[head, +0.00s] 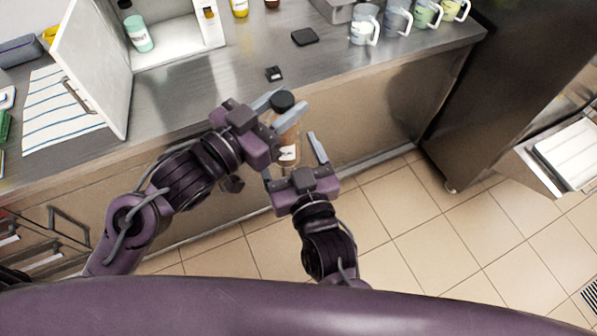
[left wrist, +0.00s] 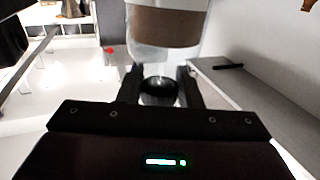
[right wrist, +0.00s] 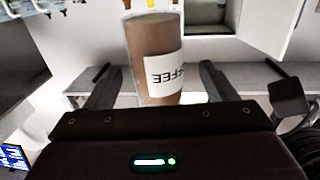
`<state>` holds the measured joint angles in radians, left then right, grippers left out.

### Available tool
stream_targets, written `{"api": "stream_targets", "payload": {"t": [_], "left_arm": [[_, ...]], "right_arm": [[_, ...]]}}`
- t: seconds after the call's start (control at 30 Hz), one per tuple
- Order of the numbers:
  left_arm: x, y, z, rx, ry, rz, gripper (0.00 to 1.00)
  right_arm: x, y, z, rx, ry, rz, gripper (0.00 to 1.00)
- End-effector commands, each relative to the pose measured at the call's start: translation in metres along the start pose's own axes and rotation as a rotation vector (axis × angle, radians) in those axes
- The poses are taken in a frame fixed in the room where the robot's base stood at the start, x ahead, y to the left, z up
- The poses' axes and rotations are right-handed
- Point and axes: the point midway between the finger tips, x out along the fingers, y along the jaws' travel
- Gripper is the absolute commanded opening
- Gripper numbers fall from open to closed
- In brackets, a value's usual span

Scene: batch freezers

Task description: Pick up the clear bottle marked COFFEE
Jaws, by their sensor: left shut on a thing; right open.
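The clear bottle marked COFFEE (head: 287,140) has brown contents, a white label and a black cap. My left gripper (head: 286,106) is shut on its cap end and holds it in the air in front of the counter. In the left wrist view the black cap (left wrist: 158,90) is between the fingers, with the brown body beyond. My right gripper (head: 291,164) is open below the bottle, its fingers pointing up toward it. In the right wrist view the bottle (right wrist: 150,60) stands between and beyond the open fingers, its label partly readable; contact is not visible.
The metal counter (head: 190,100) runs behind the grippers. It carries an open white cabinet (head: 180,50), a black square (head: 305,37), a small dark item (head: 274,73) and several mugs (head: 397,20). A striped cloth (head: 55,110) lies left. Tiled floor (head: 400,220) is clear.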

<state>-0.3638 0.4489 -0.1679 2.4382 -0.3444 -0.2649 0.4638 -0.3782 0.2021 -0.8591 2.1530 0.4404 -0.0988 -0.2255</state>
Motion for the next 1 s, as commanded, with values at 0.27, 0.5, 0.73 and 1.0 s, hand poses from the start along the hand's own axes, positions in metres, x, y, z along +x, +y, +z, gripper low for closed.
{"api": "stream_targets", "payload": {"t": [0.27, 0.5, 0.73, 1.0], "left_arm": [[0.0, 0.0, -0.001, 0.001, 0.003, 0.0, 0.0], [0.0, 0.0, -0.001, 0.001, 0.003, 0.0, 0.0], [0.0, 0.0, -0.001, 0.001, 0.003, 0.0, 0.0], [0.0, 0.0, -0.001, 0.0, 0.003, 0.0, 0.0]], "right_arm": [[0.032, 0.0, 0.0, 0.001, 0.0, 0.0, 0.78], [0.036, 0.0, 0.0, 0.0, 0.0, 0.0, 0.78], [0.036, 0.0, 0.0, 0.001, 0.0, 0.0, 0.64], [0.036, -0.001, 0.0, 0.001, 0.0, -0.003, 0.28]]}}
